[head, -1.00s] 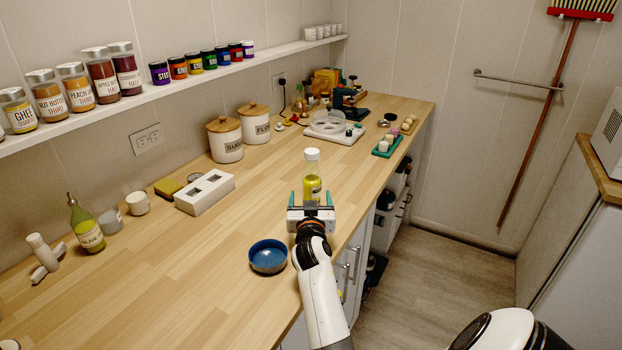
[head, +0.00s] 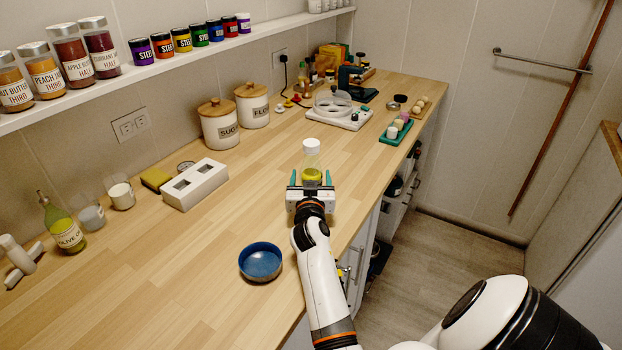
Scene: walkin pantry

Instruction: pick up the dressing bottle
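The dressing bottle (head: 312,163) stands upright on the wooden counter, clear with a white cap and yellow contents. My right gripper (head: 311,178) is at its near side, with one teal finger to the left of the bottle and one to the right. The fingers are open, and a small gap seems to show on each side. The gripper body hides the bottle's base. My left gripper is not in view.
A blue bowl (head: 260,261) sits left of my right forearm. A white block with square openings (head: 196,185) lies left of the bottle. Sugar (head: 219,124) and flour (head: 252,105) canisters stand behind, by the wall. The counter's right edge is close to my arm.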

